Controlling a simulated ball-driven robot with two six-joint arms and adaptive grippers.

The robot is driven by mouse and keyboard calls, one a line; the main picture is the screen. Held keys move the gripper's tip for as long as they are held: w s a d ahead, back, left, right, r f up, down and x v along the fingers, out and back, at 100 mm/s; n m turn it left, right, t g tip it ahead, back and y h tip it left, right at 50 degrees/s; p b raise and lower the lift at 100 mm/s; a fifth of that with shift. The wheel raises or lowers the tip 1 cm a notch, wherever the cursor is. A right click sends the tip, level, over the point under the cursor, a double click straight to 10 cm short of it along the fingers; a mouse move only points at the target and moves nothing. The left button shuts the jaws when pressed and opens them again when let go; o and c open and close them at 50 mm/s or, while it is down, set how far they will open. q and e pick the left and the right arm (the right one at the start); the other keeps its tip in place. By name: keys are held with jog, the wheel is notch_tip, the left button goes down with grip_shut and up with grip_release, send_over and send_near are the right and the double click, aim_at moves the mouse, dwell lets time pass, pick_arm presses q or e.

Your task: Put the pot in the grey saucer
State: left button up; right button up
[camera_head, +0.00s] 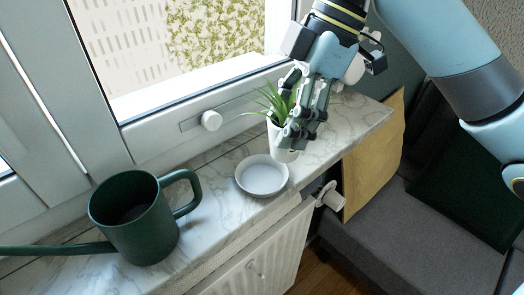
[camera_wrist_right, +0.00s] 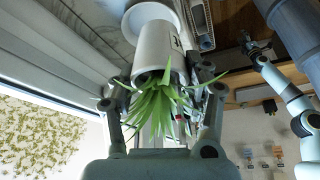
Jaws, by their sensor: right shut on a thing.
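A white pot (camera_head: 283,153) with a green spiky plant (camera_head: 272,103) is held upright in my right gripper (camera_head: 303,128), whose fingers are closed around it. In the right wrist view the pot (camera_wrist_right: 153,48) sits between the fingers, with the leaves toward the palm. The shallow round pale grey saucer (camera_head: 262,178) lies empty on the marble sill, just in front of the pot and to its left. The saucer also shows past the pot's base in the wrist view (camera_wrist_right: 170,9). My left gripper (camera_wrist_right: 252,45) shows small and dark there; its jaws are unclear.
A dark green watering can (camera_head: 130,222) stands left on the marble sill (camera_head: 215,228), its handle toward the saucer. The window frame with a white knob (camera_head: 211,120) is behind. A radiator (camera_head: 262,262) is below the front edge; a grey sofa (camera_head: 420,235) is at right.

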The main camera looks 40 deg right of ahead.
jog(key=shift+w+b+x, duration=0.1)
jog(key=shift+w+x, duration=0.15)
jog(key=shift+x, duration=0.9)
jog(key=shift+w+b+x, duration=0.15)
jog(key=shift+w+x, duration=0.1)
jog(key=shift+x, duration=0.9)
jog(key=shift+w+b+x, duration=0.1)
jog(key=shift+w+x, duration=0.15)
jog(key=shift+x, duration=0.9)
jog(key=shift+a, duration=0.1)
jog(key=o, duration=1.4)
jog(key=shift+r, duration=0.15)
jog(key=p+v, duration=0.1)
jog(key=v, duration=1.1)
